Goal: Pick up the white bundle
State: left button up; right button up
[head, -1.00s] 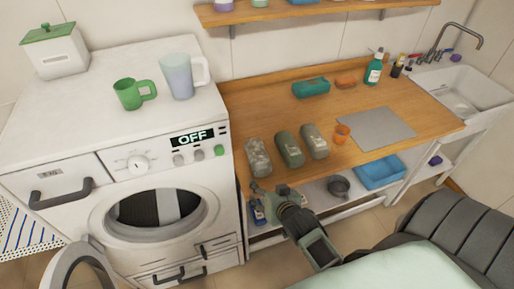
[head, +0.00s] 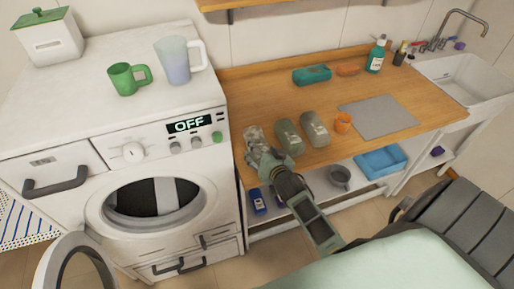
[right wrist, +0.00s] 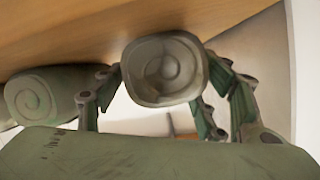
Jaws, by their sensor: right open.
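The white bundle (head: 253,137) is a pale, mottled roll at the left end of a row of three on the wooden counter. My right gripper (head: 258,154) is at its near end in the head view and hides part of it. In the right wrist view the bundle's spiral end (right wrist: 163,70) sits between the spread fingers of my right gripper (right wrist: 164,78). The jaws are open, and I cannot tell whether either finger touches it. My left gripper is not in view.
The washing machine (head: 150,150) stands left of the counter.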

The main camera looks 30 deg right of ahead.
aim_at(258, 144)
jog(key=b+x, duration=0.2)
jog(key=x, duration=0.2)
jog(key=shift+a+r, duration=0.1)
jog(key=shift+w, duration=0.25)
jog(key=shift+s+r, duration=0.1)
jog(key=shift+s, duration=0.05)
jog(key=shift+c, duration=0.2)
jog(key=shift+c, duration=0.9)
jog(key=c, duration=0.7)
jog(key=shift+c, duration=0.5)
jog(key=shift+r, duration=0.1)
